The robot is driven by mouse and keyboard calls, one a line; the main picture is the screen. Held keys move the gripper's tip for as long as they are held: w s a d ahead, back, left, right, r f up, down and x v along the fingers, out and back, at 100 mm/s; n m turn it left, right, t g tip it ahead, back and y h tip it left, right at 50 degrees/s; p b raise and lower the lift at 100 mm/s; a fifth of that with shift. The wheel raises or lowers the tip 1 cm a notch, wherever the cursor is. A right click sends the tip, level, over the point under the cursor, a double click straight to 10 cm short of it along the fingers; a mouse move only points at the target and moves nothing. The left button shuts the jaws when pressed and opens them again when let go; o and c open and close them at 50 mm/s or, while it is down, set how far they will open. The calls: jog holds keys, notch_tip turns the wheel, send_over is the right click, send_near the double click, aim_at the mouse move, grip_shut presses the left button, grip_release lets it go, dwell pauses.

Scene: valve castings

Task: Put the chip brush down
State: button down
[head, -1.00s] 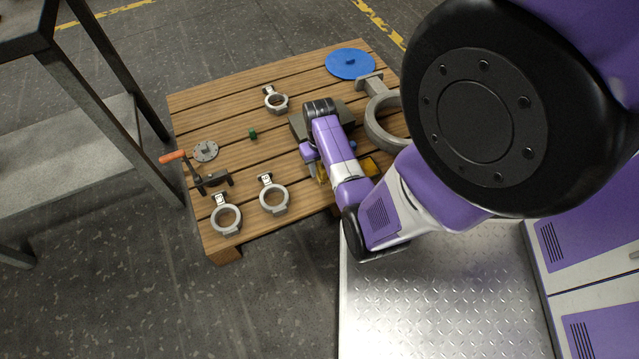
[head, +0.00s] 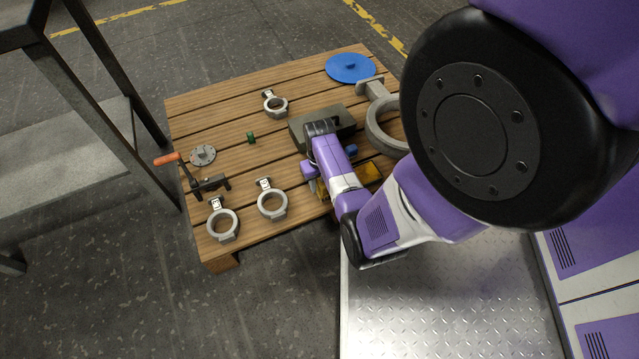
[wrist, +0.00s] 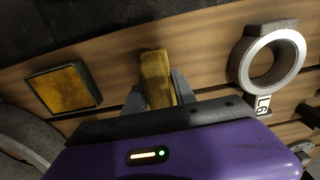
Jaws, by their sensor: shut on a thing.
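The chip brush, a yellow-brown block-like piece (wrist: 156,76), is between my gripper's two grey fingers (wrist: 158,92) in the wrist view. My gripper is shut on it, over the wooden pallet (wrist: 205,75). In the head view my gripper (head: 315,184) is over the pallet's near edge, largely covered by my arm, with a bit of yellow beside it. I cannot tell whether the brush touches the planks.
A dark-rimmed yellow tray (head: 368,173) lies near the brush. A grey block (head: 338,113) is behind my gripper. Ring castings (head: 272,204) stand to the left; a large ring (head: 372,125) and blue disc (head: 350,68) are to the right. Planks between are bare.

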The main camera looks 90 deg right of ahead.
jog(key=c, duration=1)
grip_release()
notch_tip(320, 180, up, 12)
jog(key=p, duration=0.6)
jog(key=w+a+r+n+t+h, duration=0.2)
jog(key=a+n+t+h, duration=0.15)
jog(key=a, duration=0.65)
jog(key=w+a+r+n+t+h, duration=0.2)
jog(key=w+a+n+t, duration=0.15)
jog(key=a, duration=0.65)
jog(key=s+a+r+n+t+y, duration=0.1)
jog(key=a+r+n+t, duration=0.1)
jog(key=a+r, duration=0.4)
jog(key=s+a+r+n+t+y, duration=0.1)
jog(key=a+r, duration=0.5)
jog(key=r, duration=0.6)
jog(key=s+a+r+n+t+y, duration=0.1)
jog(key=a+r+n+t+y, duration=0.1)
jog(key=a+r+t, duration=0.3)
jog(key=shift+s+a+r+n+y, duration=0.15)
jog(key=shift+r+y, duration=0.1)
jog(key=shift+r, duration=0.45)
jog(key=shift+s+a+r+n+y, duration=0.1)
jog(key=shift+a+r+y, duration=0.15)
jog(key=shift+r, duration=0.4)
jog(key=shift+s+a+r+n+y, duration=0.15)
jog(key=shift+r+y, duration=0.1)
jog(key=shift+r, duration=0.45)
